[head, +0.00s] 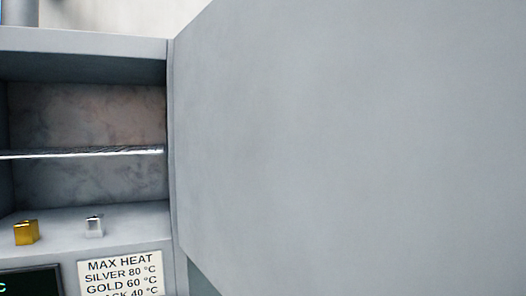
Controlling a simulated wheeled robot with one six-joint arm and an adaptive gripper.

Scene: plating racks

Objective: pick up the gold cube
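The gold cube (26,232) sits on the floor of an open grey cabinet, near its front edge at the far left of the head view. It is small and shiny yellow, with a small raised part on its top. A similar silver cube (95,226) stands to its right on the same surface, apart from it. My gripper is not in the head view.
A large grey door panel (345,140) fills the right side. A thin shelf (85,153) crosses the cabinet above the cubes. Below are a dark display (30,284) and a label (120,277) reading MAX HEAT, silver 80 °C, gold 60 °C.

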